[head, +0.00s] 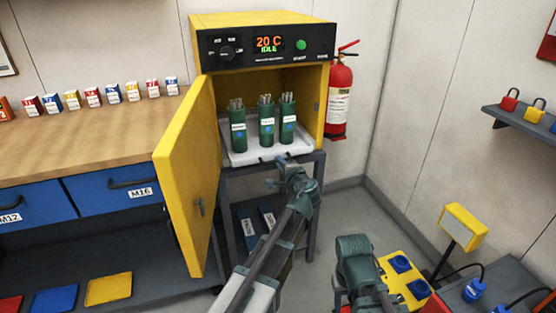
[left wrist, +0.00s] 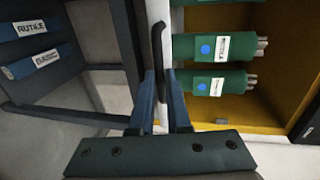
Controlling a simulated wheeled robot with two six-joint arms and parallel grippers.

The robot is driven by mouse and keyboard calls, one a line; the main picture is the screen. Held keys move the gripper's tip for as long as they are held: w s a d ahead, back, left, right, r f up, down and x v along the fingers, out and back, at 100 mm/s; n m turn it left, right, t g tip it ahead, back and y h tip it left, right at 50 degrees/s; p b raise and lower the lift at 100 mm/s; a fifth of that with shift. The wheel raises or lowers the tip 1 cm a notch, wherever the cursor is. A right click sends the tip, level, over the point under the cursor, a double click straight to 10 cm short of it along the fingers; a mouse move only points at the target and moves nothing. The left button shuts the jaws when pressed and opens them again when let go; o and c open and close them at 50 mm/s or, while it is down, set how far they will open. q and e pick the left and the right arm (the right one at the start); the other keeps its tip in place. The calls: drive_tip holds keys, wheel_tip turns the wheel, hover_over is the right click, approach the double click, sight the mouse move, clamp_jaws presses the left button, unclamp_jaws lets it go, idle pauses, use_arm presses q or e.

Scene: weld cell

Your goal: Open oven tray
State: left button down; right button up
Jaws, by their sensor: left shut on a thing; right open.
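The yellow oven (head: 265,24) has its door (head: 185,175) swung wide open to the left. Inside, a white tray (head: 238,158) carries three green canisters of rods, the middle one (head: 266,122) upright. My left gripper (head: 279,170) is at the tray's front edge. In the left wrist view its fingers (left wrist: 162,92) are shut on the tray's black handle (left wrist: 158,45), with the white tray edge (left wrist: 156,12) beside it. My right gripper (head: 354,250) is open and low at the right, away from the oven; its fingertips are hard to make out.
A wooden bench (head: 90,132) with small boxes and blue drawers stands left of the open door. A red fire extinguisher (head: 340,98) hangs right of the oven. Labelled packs (head: 247,228) lie under the oven stand. A yellow socket box (head: 402,279) is near my right arm.

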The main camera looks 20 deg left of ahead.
use_arm(q)
drive_tip(key=f+v, duration=0.2)
drive_tip(key=v, duration=0.9)
drive_tip(key=shift+s+d, duration=0.25)
drive_tip(key=shift+s, duration=0.1)
use_arm(e)
drive_tip(key=shift+s+d, duration=0.1)
use_arm(q)
drive_tip(key=shift+f, duration=0.1)
drive_tip(key=c, duration=1.2)
unclamp_jaws()
drive_tip(key=shift+o, duration=0.2)
drive_tip(key=shift+s, duration=0.1)
